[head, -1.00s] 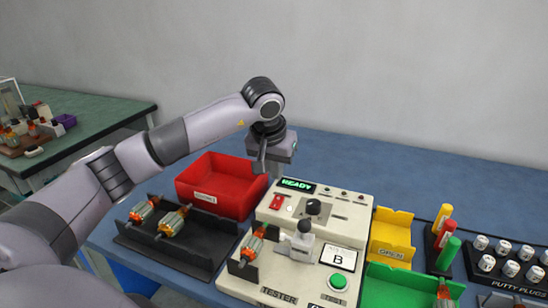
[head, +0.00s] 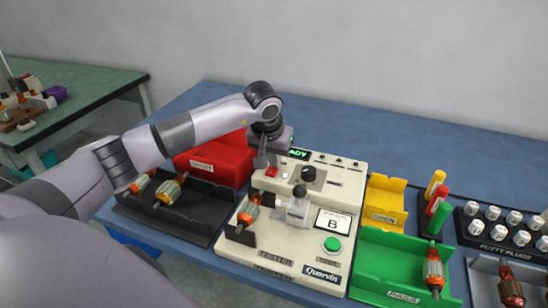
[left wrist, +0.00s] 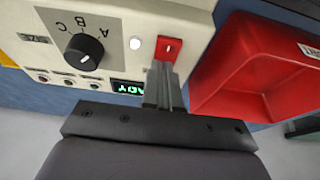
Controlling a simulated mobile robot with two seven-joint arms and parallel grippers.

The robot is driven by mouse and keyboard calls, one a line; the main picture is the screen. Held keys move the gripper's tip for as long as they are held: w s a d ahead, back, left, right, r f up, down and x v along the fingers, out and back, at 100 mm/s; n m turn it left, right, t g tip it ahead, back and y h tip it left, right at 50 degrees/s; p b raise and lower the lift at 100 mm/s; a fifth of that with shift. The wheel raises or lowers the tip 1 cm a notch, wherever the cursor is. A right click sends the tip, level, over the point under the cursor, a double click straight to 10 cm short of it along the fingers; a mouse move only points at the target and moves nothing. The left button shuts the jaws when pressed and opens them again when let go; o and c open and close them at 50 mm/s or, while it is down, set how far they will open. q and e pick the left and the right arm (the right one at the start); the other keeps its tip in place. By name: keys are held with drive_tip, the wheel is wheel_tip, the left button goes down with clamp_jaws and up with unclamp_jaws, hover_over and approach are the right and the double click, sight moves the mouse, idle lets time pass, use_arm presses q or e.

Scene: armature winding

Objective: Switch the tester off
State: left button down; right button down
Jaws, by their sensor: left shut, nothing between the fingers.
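The tester (head: 290,255) is a cream box on the bench with a green button (head: 332,244), a black knob (head: 308,173) and a lit green READY display, partly hidden in the head view. The display (left wrist: 127,88) also shows in the left wrist view. A red rocker switch (left wrist: 167,48) sits at the panel's corner; it shows small in the head view (head: 271,171). My left gripper (head: 262,164) is shut and empty, its fingertips (left wrist: 161,66) right at the switch's edge; I cannot tell if they touch. My right gripper is out of view.
A red bin (head: 213,162) stands close beside the switch. A black tray (head: 180,230) with armatures is at left. An armature (head: 250,211) lies in the tester's cradle. Yellow (head: 384,203) and green (head: 375,262) bins stand at right. The bench behind is clear.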

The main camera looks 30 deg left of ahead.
sight(271, 174)
use_arm(q)
drive_tip(key=shift+f, duration=0.25)
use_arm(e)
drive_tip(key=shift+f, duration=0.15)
use_arm(q)
drive_tip(key=shift+s, duration=0.2)
drive_tip(key=shift+s+d+f+p, duration=0.1)
drive_tip(key=shift+s+p, duration=0.1)
drive_tip(key=shift+s, duration=0.15)
drive_tip(key=shift+s+d+p, duration=0.1)
drive_tip(key=shift+s+p, duration=0.05)
drive_tip(key=shift+s, duration=0.2)
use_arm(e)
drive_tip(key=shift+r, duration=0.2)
